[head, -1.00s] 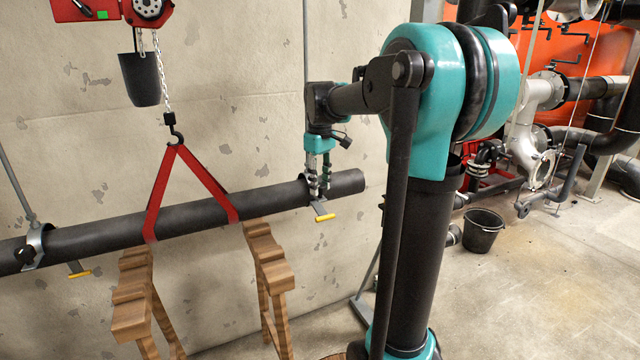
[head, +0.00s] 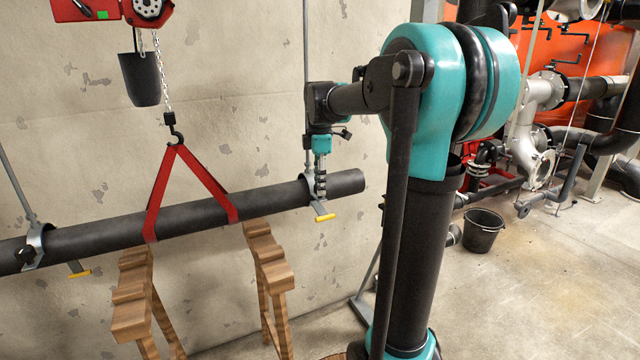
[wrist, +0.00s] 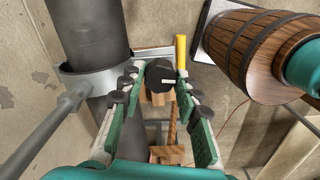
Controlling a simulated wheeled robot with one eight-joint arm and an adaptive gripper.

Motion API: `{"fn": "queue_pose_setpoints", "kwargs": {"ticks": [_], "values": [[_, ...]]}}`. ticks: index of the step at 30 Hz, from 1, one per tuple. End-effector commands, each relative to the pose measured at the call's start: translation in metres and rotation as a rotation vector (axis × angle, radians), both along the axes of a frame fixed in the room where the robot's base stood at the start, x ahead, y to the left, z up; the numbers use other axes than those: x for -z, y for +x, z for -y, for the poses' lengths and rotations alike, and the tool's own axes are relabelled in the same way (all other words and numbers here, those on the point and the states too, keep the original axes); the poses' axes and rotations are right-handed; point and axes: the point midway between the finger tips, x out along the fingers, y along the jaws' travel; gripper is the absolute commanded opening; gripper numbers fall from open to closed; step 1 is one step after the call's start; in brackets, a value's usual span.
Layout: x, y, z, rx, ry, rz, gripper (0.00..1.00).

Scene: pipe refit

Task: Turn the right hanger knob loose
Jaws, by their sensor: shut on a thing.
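The right hanger knob (wrist: 160,74) is a dark round knob with a small white mark, seen end-on in the wrist view. My gripper (wrist: 158,78) has its green-backed fingers on both sides of it, shut on it. In the head view my gripper (head: 320,190) points down at the right hanger and hides the knob. The right hanger (wrist: 90,83) is a grey clamp around the black pipe (wrist: 88,28), with a grey rod (wrist: 32,133). A yellow-ended lever (wrist: 181,52) stands just beyond the knob; it also shows below the pipe in the head view (head: 325,218).
The left hanger (head: 35,243) holds the pipe's other end. A red sling (head: 160,195) from a chain hoist (head: 110,8) holds its middle, above wooden trestles (head: 133,300). A wooden barrel (wrist: 262,52) stands close by. A black bucket (head: 483,230) stands on open floor.

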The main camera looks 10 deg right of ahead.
Motion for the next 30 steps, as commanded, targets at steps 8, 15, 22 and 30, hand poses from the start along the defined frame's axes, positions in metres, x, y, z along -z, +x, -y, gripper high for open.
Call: {"fn": "queue_pose_setpoints", "kwargs": {"ticks": [8, 15, 22, 30], "values": [[-0.0006, 0.0007, 0.0000, -0.117, 0.000, 0.002, 0.03], [-0.0006, 0.0008, 0.0000, -0.153, 0.000, 0.002, 0.03], [-0.0006, 0.0008, 0.0000, -0.156, 0.000, 0.002, 0.03], [-0.0004, 0.0006, 0.0001, -0.155, 0.000, 0.001, 0.41]]}}
